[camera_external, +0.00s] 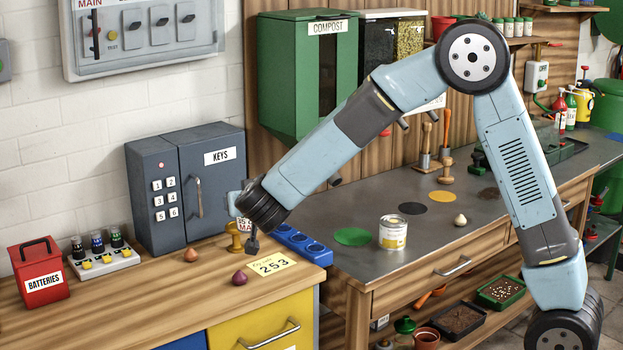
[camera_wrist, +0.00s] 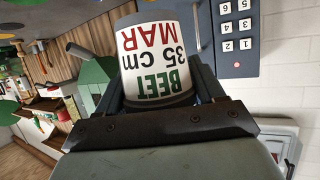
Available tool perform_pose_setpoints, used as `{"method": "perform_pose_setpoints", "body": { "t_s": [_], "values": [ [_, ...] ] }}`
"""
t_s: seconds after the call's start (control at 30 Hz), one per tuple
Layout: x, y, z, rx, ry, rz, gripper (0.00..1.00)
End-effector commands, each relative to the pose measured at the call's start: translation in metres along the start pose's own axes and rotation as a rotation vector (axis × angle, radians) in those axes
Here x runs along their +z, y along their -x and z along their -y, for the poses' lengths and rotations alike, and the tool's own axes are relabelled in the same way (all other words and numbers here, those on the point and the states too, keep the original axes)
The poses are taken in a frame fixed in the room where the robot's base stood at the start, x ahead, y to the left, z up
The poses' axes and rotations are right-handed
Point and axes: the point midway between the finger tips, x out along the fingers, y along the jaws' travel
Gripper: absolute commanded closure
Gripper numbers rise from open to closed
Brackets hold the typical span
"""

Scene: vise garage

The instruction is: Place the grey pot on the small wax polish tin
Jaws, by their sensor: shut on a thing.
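The grey pot (camera_wrist: 159,60) is in my gripper (camera_wrist: 158,95) in the wrist view. It has a white label reading BEET 35 cm MAR, upside down in that picture. The dark fingers lie on either side of it. In the external view my gripper (camera_external: 245,222) is in front of the key cabinet, above the wooden counter, and part of the pot's label shows there. The rest of the pot is mostly hidden. A small white and yellow tin (camera_external: 393,233) stands on the grey bench to the right, apart from my gripper. Its print is too small to read.
The keys cabinet (camera_external: 187,183) stands close behind my gripper. A blue socket strip (camera_external: 302,243), a note reading 253 (camera_external: 272,265) and a purple bulb (camera_external: 239,278) are nearby. A green disc (camera_external: 352,237) and a pale bulb (camera_external: 460,220) flank the tin.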

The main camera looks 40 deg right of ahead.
Motion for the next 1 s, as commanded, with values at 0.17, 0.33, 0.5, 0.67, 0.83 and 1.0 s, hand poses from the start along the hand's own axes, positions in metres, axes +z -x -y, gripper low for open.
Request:
{"method": "perform_pose_setpoints", "body": {
  "t_s": [0.17, 0.33, 0.5, 0.67, 0.83, 1.0],
  "values": [
    [-0.016, -0.022, -0.078, 0.161, -0.067, -0.004, 0.66],
    [-0.027, -0.033, -0.151, 0.313, -0.129, -0.006, 0.66],
    [-0.034, -0.035, -0.225, 0.470, -0.192, -0.007, 0.66],
    [-0.036, -0.029, -0.296, 0.623, -0.253, -0.007, 0.66],
    [-0.034, -0.014, -0.363, 0.779, -0.315, -0.006, 0.66],
    [-0.030, 0.002, -0.411, 0.896, -0.360, -0.003, 0.66]
  ]
}}
